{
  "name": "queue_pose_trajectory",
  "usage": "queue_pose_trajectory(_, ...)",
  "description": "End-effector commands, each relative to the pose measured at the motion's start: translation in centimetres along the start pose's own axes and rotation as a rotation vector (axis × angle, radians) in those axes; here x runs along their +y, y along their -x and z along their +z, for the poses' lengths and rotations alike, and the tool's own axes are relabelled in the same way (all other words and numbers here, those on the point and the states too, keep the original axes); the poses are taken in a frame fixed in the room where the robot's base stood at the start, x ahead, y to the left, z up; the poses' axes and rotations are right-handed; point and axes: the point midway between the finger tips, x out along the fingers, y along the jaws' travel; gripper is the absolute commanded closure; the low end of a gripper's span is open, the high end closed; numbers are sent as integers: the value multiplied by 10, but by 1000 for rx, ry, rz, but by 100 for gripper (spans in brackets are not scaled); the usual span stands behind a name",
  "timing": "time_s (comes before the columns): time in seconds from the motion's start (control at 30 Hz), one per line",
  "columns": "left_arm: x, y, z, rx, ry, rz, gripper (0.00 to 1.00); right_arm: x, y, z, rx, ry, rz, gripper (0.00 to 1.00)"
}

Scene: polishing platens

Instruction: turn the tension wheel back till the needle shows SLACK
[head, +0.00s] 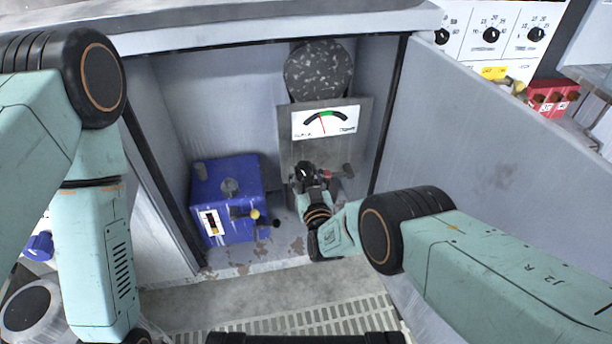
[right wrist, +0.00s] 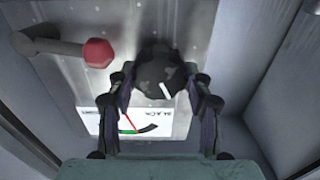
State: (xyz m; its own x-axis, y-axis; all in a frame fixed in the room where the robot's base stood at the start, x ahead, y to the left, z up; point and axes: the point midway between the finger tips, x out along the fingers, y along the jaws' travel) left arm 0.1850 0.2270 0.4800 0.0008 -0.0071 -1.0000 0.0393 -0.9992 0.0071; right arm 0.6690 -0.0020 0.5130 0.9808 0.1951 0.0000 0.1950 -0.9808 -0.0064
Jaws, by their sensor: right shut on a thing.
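The tension wheel (right wrist: 158,72) is a dark, mottled round knob with a white mark on a grey metal plate. My right gripper (right wrist: 160,100) is shut on it, one finger at each side. In the head view my right gripper (head: 307,182) reaches into the cabinet and hides most of the wheel. The gauge (head: 340,120) sits above it, white with a green and black arc. Its red needle (head: 322,123) stands near the green band's left end. My left gripper is out of view.
A lever with a red knob (right wrist: 98,53) sticks out beside the wheel. A blue box (head: 238,178) with small levers stands to the left inside the cabinet. A speckled dark cylinder (head: 318,70) is above the gauge. The open door (head: 480,120) bounds the right side.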

Motion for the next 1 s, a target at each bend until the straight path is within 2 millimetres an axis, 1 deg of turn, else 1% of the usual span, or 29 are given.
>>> queue_pose_trajectory(0.4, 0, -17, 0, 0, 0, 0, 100, -1, -1, 1, 1, 323, 0, 81)
queue_pose_trajectory(0.6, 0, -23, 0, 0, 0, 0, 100, -1, -1, 1, 0, 455, 1, 81)
queue_pose_trajectory(0.8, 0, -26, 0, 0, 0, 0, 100, -1, -1, 0, 1, 544, 1, 81)
queue_pose_trajectory(1.0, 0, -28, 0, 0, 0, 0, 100, -1, -1, 0, 1, 587, 1, 81)
